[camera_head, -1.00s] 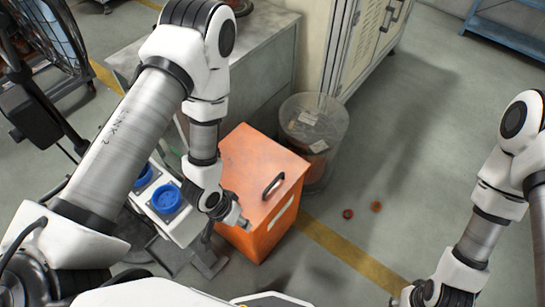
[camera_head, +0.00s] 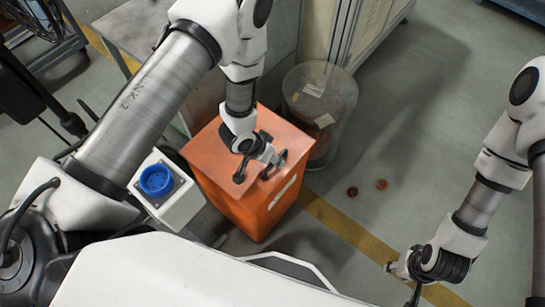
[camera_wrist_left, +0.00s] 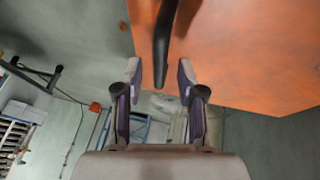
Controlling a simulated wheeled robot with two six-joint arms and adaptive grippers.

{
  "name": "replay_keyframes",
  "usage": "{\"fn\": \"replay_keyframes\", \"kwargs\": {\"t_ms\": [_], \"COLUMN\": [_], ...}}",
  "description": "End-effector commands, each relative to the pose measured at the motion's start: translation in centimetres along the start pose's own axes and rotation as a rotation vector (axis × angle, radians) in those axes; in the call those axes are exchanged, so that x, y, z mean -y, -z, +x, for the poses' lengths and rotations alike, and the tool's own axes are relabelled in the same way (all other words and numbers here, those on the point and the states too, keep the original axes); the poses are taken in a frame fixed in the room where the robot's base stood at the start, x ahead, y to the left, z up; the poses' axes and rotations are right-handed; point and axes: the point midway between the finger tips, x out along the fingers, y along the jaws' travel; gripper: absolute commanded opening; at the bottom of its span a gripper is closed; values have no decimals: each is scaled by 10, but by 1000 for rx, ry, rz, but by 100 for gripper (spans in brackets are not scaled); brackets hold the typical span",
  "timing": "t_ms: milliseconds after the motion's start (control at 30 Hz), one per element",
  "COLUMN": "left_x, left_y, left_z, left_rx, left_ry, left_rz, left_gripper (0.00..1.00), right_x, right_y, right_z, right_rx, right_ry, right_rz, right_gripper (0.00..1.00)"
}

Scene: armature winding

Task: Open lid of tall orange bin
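The tall orange bin (camera_head: 233,195) stands on the floor with its lid (camera_head: 207,150) closed. A black handle (camera_head: 277,165) sits on top of the lid. My left gripper (camera_head: 262,164) is over the lid, close beside the handle. In the left wrist view my left gripper (camera_wrist_left: 160,80) has its two fingers apart. The handle (camera_wrist_left: 162,50) lies just ahead of the gap between them, against the orange lid (camera_wrist_left: 230,50). I see no clear grip on it. My right gripper (camera_head: 395,270) hangs low at the right, away from the bin; its finger opening is unclear.
A transparent round bin (camera_head: 335,95) stands right behind the orange bin. A box with a blue round button (camera_head: 157,179) is at its left. Two small reddish pieces (camera_head: 352,191) lie on the floor. A grey cabinet is behind; the floor at right is clear.

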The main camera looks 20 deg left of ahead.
Motion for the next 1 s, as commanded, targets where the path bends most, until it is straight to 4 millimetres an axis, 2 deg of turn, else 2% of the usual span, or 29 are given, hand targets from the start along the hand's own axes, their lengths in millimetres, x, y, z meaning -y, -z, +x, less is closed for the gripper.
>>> {"fn": "replay_keyframes", "kwargs": {"t_ms": [167, 200, 267, 300, 667, 867, 1000], "left_x": [0, 0, 0, 0, 0, 1, -1], "left_y": [0, 0, 0, 0, 3, 13, 23], "left_z": [0, 0, 0, 0, -6, -29, -52], "left_rx": [0, 0, 0, 0, -1, -3, -6], "left_ry": [0, 0, 0, 0, -15, -75, -151], "left_rz": [0, 0, 0, 0, -5, -33, -64], "left_gripper": [39, 25, 4, 0, 0, 0, 0], "right_x": [0, 0, 0, 0, 0, 0, 0], "right_y": [0, 0, 0, 0, 0, 0, 0], "right_z": [0, 0, 0, 0, -8, -34, -61], "right_rx": [0, 0, 0, 0, 0, 0, 0], "right_ry": [0, 0, 0, 0, 0, 0, 0], "right_rz": [0, 0, 0, 0, 0, 0, 0], "right_gripper": [40, 40, 40, 40, 40, 40, 40]}}
